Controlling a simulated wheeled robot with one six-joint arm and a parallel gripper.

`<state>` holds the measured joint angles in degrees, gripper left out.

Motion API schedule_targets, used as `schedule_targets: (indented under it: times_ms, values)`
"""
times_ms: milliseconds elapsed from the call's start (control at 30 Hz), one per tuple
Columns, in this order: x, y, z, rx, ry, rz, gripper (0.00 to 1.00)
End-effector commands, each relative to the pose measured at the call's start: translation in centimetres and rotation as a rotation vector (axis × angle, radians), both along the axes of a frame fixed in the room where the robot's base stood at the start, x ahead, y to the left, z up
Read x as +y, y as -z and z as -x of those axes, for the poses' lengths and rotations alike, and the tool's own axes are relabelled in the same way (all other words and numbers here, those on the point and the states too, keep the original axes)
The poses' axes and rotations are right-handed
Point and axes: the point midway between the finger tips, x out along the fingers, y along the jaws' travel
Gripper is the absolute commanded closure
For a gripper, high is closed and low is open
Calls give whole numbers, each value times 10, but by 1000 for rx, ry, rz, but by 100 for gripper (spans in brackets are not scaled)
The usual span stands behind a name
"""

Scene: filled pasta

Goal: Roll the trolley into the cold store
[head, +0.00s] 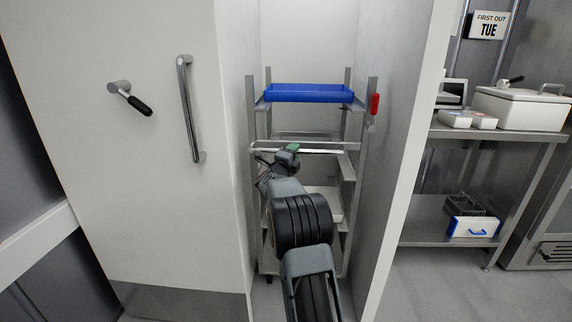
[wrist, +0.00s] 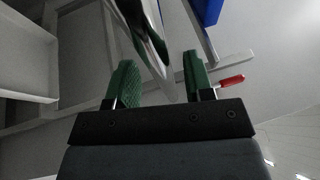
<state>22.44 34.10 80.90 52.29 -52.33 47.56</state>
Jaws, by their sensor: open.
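The trolley (head: 251,150) is a tall grey metal rack with several shelf levels. It stands upright between the white walls of the cold store (head: 398,140). A blue tray (head: 308,94) lies on its top. A pale push bar (head: 325,151) crosses its front. My gripper (head: 291,149) is at this bar, partly hidden behind my own arm. In the wrist view the gripper (wrist: 160,78) has its green fingers apart, with a pale bar-like part (wrist: 152,45) showing between them. I cannot tell if they touch. The trolley's lower front is hidden by my arm.
A white door panel (head: 120,200) with a vertical handle (head: 188,110) and a black-gripped lever (head: 132,99) stands left. A red handle (head: 375,104) is at the trolley's upper right. A steel shelf (head: 420,205) with boxes stands right. Little room shows beside the trolley.

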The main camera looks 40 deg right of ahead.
Motion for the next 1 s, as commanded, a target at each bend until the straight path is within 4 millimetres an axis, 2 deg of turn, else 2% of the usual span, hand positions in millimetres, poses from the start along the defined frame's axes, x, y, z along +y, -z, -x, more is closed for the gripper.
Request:
schedule_targets:
  times_ms: [300,500,700,1000]
  values:
    - [53,10,28,0,-1,0,52]
    - [76,15,40,0,0,0,52]
    - [85,17,46,-1,1,1,52]
    - [86,18,46,-1,1,1,52]
